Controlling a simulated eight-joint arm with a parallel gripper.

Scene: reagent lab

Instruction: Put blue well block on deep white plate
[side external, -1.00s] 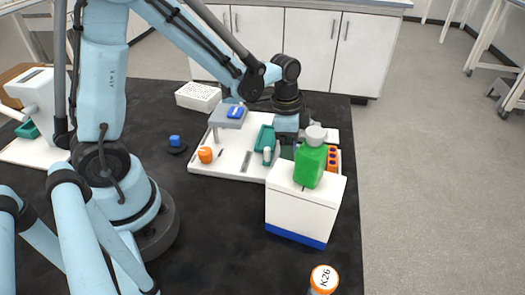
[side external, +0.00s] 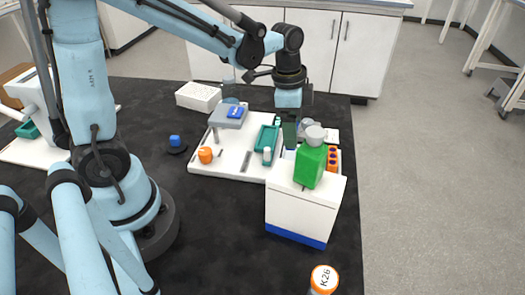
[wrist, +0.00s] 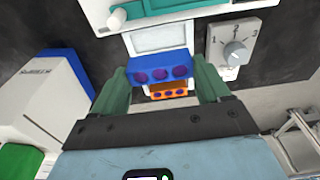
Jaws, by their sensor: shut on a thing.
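The blue well block (wrist: 160,68), with a row of purple wells, is between the green fingers of my gripper (wrist: 160,84) in the wrist view. My gripper is shut on it. In the side view my gripper (side external: 290,132) hangs over the right part of the white tray; the block is mostly hidden behind the green bottle. A white deep block with small holes on top (side external: 198,97), likely the deep white plate, stands on the dark bench behind the tray, left of my gripper and apart from it.
An orange well block (side external: 333,158) lies below my gripper. A green bottle (side external: 311,165) stands on a white box (side external: 303,210) in front. The white tray (side external: 225,168) carries a grey raised stand (side external: 228,117), a teal dish (side external: 266,140) and an orange-capped item (side external: 205,155).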

